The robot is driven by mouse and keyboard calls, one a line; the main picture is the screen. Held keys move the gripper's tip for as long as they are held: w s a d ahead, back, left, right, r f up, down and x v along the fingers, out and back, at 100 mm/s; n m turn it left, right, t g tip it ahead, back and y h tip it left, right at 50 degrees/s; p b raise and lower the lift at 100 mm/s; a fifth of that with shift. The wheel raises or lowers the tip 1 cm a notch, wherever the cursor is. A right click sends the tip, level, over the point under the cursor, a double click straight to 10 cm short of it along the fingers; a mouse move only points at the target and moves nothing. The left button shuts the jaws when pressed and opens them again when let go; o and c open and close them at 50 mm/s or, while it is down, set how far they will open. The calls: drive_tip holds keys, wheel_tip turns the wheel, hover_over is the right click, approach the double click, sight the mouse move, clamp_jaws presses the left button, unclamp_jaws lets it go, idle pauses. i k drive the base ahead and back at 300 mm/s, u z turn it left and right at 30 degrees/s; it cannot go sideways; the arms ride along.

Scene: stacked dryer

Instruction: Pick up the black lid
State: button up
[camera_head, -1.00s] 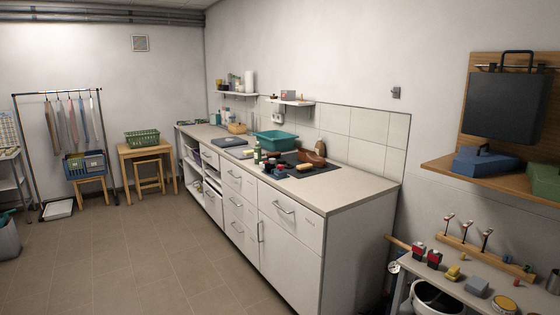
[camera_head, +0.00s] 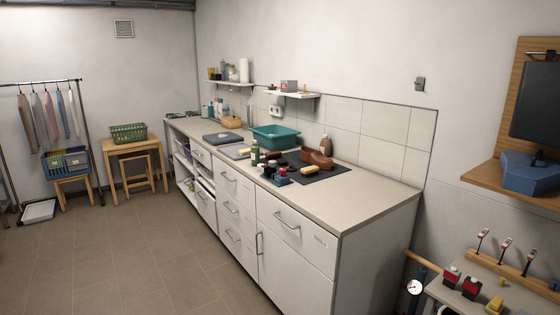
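I cannot pick out a black lid for certain. A flat black mat or plate (camera_head: 328,174) lies on the counter, with a brown basket-like item (camera_head: 317,159) and a yellow block (camera_head: 311,168) on or beside it. Small dark, red and blue items (camera_head: 279,173) cluster at its left, too small to name. A flat dark grey-blue item (camera_head: 222,139) lies farther back on the counter. My gripper is not in view.
The long white counter (camera_head: 385,194) has drawers and doors below. A teal tub (camera_head: 274,137) stands towards its back. A low bench with small tools (camera_head: 470,281) is at the lower right.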

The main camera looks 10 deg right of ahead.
sight(289, 169)
drive_tip(key=z, duration=0.05)
drive_tip(key=i, duration=1.05)
drive_tip(key=z, duration=0.05)
